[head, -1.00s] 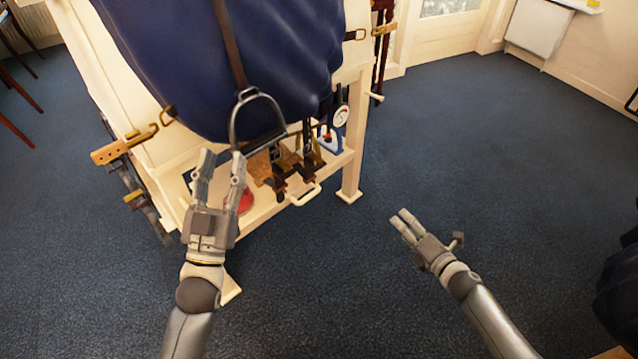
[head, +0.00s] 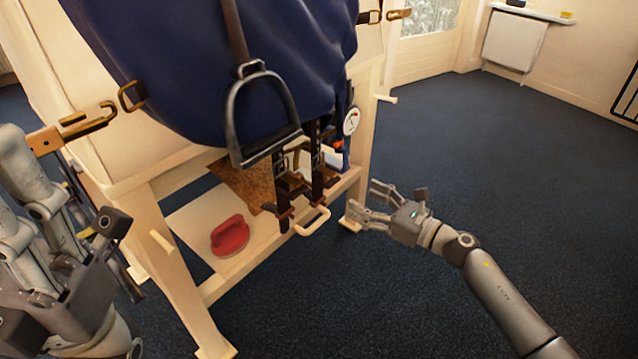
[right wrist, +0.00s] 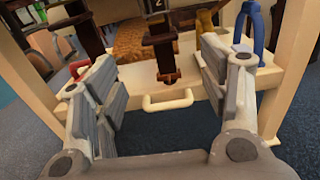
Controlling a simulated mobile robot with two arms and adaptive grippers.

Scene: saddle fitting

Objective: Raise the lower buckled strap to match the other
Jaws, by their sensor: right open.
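Two dark straps with metal buckles hang below the blue saddle cover (head: 215,70) in the head view. The left strap (head: 282,180) reaches lower than the right strap (head: 317,165). My right gripper (head: 364,202) is open and empty, to the right of the straps and apart from them. In the right wrist view, a dark strap end (right wrist: 164,48) shows beyond and between the open fingers; which strap it is, I cannot tell. My left gripper (head: 45,190) is at the left edge of the head view, partly cut off, away from the straps.
A stirrup (head: 262,115) hangs in front, left of the straps. The cream stand (head: 165,262) has a shelf with a red handled pad (head: 230,236) and a pale handle (head: 312,222) at its edge. A round gauge (head: 351,121) is right of the straps. Carpet at right is clear.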

